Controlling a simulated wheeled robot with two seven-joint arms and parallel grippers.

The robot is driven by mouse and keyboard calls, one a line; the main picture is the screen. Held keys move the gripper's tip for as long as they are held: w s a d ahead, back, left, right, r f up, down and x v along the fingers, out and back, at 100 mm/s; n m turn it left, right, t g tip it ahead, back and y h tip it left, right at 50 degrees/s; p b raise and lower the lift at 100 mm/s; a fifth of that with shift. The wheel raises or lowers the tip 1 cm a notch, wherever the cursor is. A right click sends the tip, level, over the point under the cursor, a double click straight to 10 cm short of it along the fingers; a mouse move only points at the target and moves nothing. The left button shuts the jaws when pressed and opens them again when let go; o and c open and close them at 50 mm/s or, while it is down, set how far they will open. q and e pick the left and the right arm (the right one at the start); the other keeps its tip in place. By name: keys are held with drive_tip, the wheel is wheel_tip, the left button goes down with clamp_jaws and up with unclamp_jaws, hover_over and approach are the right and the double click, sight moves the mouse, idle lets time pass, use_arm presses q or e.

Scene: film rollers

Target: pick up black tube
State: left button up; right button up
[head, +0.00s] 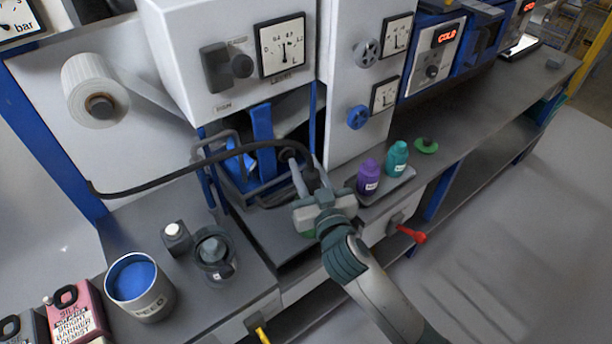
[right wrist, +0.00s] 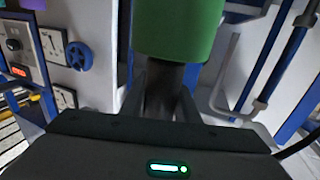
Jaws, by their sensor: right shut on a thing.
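The black tube (head: 165,178) is a thin hose in the head view. It arches from the left panel across the blue frame and bends down at my right gripper (head: 312,190). My right gripper is in front of the machine, its jaws shut on the dark end of the tube. In the right wrist view a dark length (right wrist: 168,85) stands between the fingers, with a wide green sleeve (right wrist: 178,30) adjoining it. A small green bit shows under the gripper in the head view. The exact grip point is partly hidden. My left gripper is not in view.
A purple bottle (head: 369,177) and a teal bottle (head: 397,158) stand on a tray right of my gripper. A can of blue ink (head: 140,285), a dark pot (head: 214,257) and a pink canister (head: 76,315) stand at left. A red handle (head: 412,235) juts from the front.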

wheel_tip(320, 180, up, 8)
drive_tip(key=shift+r+b, duration=0.2)
drive_tip(key=shift+b, duration=0.2)
idle(0.4)
wheel_tip(320, 180, up, 15)
drive_tip(key=p, duration=1.4)
drive_tip(key=shift+p, duration=0.3)
drive_tip(key=shift+f, duration=0.1)
idle(0.4)
